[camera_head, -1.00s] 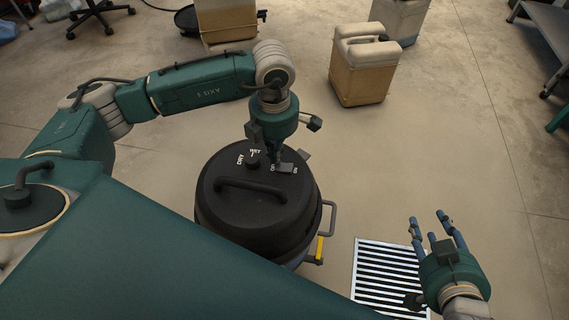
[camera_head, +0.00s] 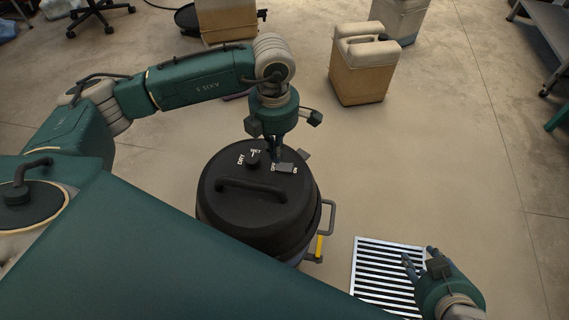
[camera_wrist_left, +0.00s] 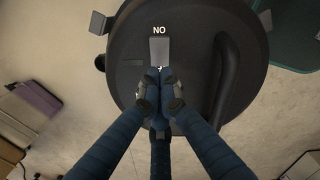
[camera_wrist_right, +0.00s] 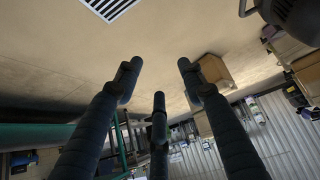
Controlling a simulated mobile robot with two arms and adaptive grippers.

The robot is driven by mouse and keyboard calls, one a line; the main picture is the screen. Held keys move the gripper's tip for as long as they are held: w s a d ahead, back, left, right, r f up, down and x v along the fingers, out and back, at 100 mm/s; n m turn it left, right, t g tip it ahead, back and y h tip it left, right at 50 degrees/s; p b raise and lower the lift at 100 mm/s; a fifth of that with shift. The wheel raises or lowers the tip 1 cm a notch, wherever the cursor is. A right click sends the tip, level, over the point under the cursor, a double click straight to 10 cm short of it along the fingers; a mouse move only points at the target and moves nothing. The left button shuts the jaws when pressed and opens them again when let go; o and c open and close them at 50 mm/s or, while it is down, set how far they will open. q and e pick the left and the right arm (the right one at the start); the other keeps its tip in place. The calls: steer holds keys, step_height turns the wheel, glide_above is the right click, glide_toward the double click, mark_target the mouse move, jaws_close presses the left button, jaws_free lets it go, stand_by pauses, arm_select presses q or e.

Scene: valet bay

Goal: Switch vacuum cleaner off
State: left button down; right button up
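The vacuum cleaner (camera_head: 222,211) is a round black canister with a handle on its lid, standing on the floor in the middle of the head view. A grey rocker switch (camera_head: 285,168) with white lettering sits on the lid; it also shows in the left wrist view (camera_wrist_left: 159,50) with "ON" upside down at its far end. My left gripper (camera_head: 277,155) points down over the lid, fingers together and empty. Its fingertips (camera_wrist_left: 157,79) are at the switch's near end, covering the lettering there; contact cannot be told. My right gripper (camera_head: 418,257) is open and empty, away from the vacuum.
A knob (camera_head: 252,159) marked DRY and WET sits beside the switch. A metal side handle (camera_head: 329,216) sticks out right of the vacuum. A floor grate (camera_head: 380,271) lies by my right gripper. A beige jerrycan (camera_head: 360,72) stands behind; the floor between is clear.

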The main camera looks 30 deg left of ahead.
mark_target(277, 166)
arm_select(q)
steer(key=shift+r+p, duration=0.5)
steer(key=shift+r, duration=0.4)
steer(key=shift+r+p, duration=0.75)
steer(key=shift+r, duration=0.4)
arm_select(e)
steer(key=s+d+f+g+h, duration=0.1)
steer(key=s+g, duration=0.3)
steer(key=s, duration=0.5)
steer(key=shift+s+d+f, duration=0.15)
steer(key=shift+d+f, duration=0.45)
steer(key=shift+d, duration=0.3)
